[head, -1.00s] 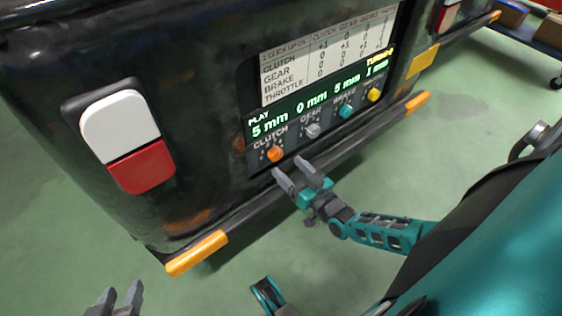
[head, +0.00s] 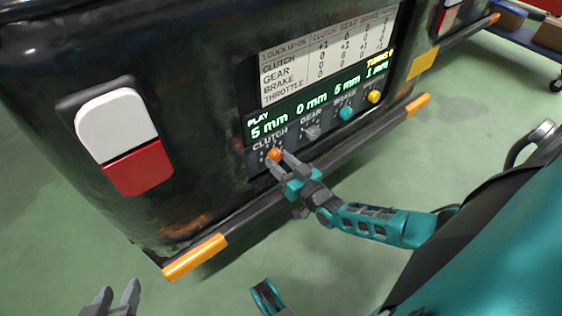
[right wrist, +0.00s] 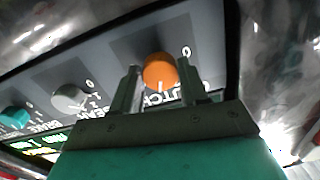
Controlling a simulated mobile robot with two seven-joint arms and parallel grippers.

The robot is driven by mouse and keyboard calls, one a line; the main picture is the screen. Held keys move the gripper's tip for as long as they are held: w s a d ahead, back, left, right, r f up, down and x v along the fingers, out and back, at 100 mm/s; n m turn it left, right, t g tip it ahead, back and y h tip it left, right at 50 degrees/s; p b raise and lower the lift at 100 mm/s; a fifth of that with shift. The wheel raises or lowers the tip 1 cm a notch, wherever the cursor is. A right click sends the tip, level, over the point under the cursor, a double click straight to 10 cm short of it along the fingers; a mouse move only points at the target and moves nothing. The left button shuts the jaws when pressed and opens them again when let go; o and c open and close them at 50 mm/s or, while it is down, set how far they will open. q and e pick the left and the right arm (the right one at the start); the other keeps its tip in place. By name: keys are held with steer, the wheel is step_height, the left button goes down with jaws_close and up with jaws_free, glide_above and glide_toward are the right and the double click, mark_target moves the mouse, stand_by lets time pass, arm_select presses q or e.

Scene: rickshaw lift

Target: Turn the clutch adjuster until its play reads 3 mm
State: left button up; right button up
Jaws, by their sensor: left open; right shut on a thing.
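The orange clutch adjuster knob (head: 274,155) sits at the left end of the knob row on the rear panel. My right gripper (head: 281,160) is shut on it; in the right wrist view the orange knob (right wrist: 160,71) stands between the two fingers (right wrist: 160,88). My left gripper (head: 117,301) is open and empty at the bottom left, away from the vehicle.
A grey gear knob (head: 311,131), a teal brake knob (head: 346,113) and a yellow knob (head: 374,96) stand to the right of the clutch knob. A dark bumper bar (head: 310,172) with orange ends runs below the panel. A click chart (head: 330,60) is above the display.

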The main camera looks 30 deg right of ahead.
steer(key=c, duration=0.4)
arm_select(q)
steer(key=shift+s+f, duration=0.1)
steer(key=shift+s, duration=0.1)
arm_select(e)
steer(key=shift+n, duration=0.3)
steer(key=n+p, duration=0.1)
steer(key=n, duration=0.2)
steer(key=shift+n, duration=0.4)
steer(key=n+p, duration=0.1)
steer(key=n, duration=0.1)
steer(key=shift+d+n, duration=0.1)
steer(key=shift+n, duration=0.2)
steer(key=n, duration=0.3)
steer(key=shift+n, duration=0.3)
arm_select(q)
steer(key=shift+a+r, duration=0.35)
steer(key=shift+r, duration=0.2)
arm_select(e)
steer(key=n, duration=0.5)
steer(key=shift+d, duration=0.1)
